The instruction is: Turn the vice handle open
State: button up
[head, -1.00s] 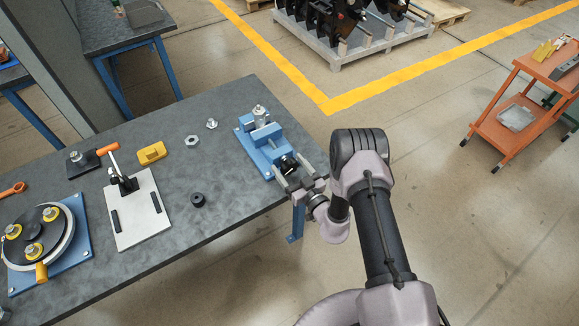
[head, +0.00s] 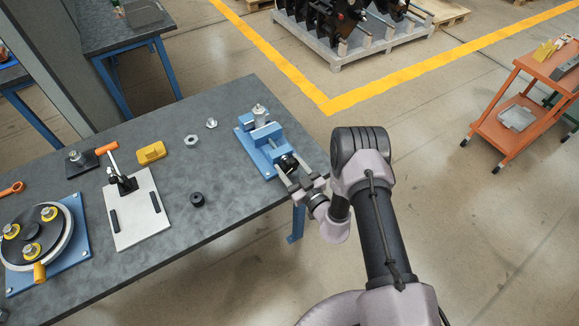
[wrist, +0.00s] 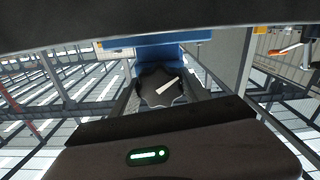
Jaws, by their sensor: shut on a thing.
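The blue vice (head: 262,147) stands at the right end of the grey workbench, with a metal cylindrical part (head: 260,115) upright at its jaws. Its handle is a black lobed knob (head: 287,163) on the near side; in the wrist view the knob (wrist: 160,88) faces the camera with a white line pointing to the upper right. My gripper (head: 296,180) reaches in from the right and is shut on the knob, one finger to each side. The finger contacts are partly hidden in the wrist view.
On the bench are a metal plate with a toggle clamp (head: 140,212), a yellow block (head: 151,152), a black ring (head: 197,199), nuts (head: 192,141) and a round blue-based fixture (head: 60,240). An orange cart (head: 520,110) stands far right. The floor around my arm is clear.

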jog(key=n+b, duration=0.2)
jog(key=n, duration=0.4)
jog(key=shift+f, duration=0.15)
jog(key=n+b, duration=0.1)
jog(key=n, duration=0.5)
jog(key=shift+n+b, duration=0.3)
jog(key=shift+b, duration=0.05)
jog(key=n+b, duration=0.1)
jog(key=n, duration=0.4)
jog(key=n+b, duration=0.2)
jog(key=n, duration=0.4)
jog(key=shift+n, duration=0.4)
jog(key=n+b, duration=0.2)
jog(key=n, duration=0.4)
jog(key=shift+b, duration=0.35)
jog(key=n+b, duration=0.3)
jog(key=n, duration=0.2)
jog(key=shift+n, duration=0.4)
jog(key=n+b, duration=0.3)
jog(key=n, duration=0.2)
jog(key=shift+f+b, duration=0.1)
jog(key=shift+b, duration=0.3)
jog(key=n+b, duration=0.4)
jog(key=n, duration=0.1)
jog(key=shift+n, duration=0.4)
jog(key=shift+r+b, duration=0.2)
jog(key=shift+b, duration=0.1)
